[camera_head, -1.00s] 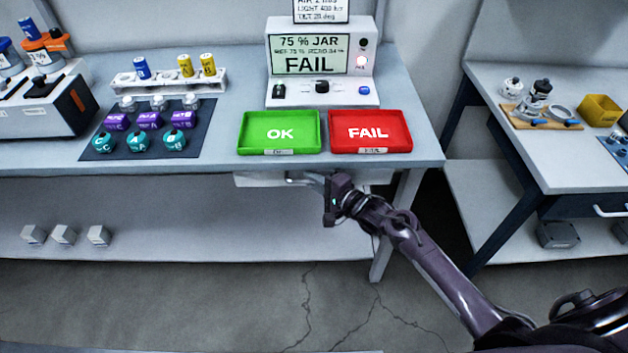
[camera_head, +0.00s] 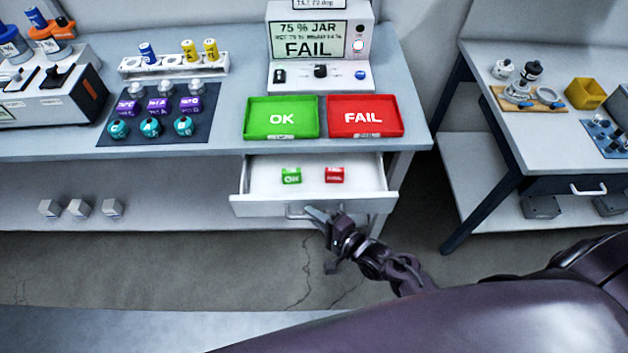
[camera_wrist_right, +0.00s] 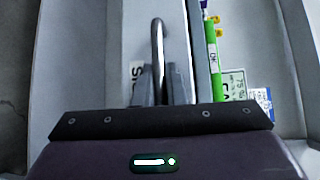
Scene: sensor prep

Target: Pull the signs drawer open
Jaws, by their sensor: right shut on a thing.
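The signs drawer (camera_head: 260,207) is white and stands pulled out from under the bench, below the green and red trays. Inside it lie a small green OK sign (camera_head: 291,176) and a small red sign (camera_head: 335,175). My right gripper (camera_head: 318,215) is at the drawer's front, shut on its metal bar handle (camera_head: 290,212). In the right wrist view, the fingers (camera_wrist_right: 165,85) close around the handle (camera_wrist_right: 158,40), beside a partly hidden label on the drawer front. My left gripper is not in view.
The green OK tray (camera_head: 281,134) and red FAIL tray (camera_head: 364,132) sit on the bench above the drawer. A display unit (camera_head: 318,75) reading FAIL stands behind them. A second bench (camera_head: 560,165) is at the right. Floor in front of the drawer is open.

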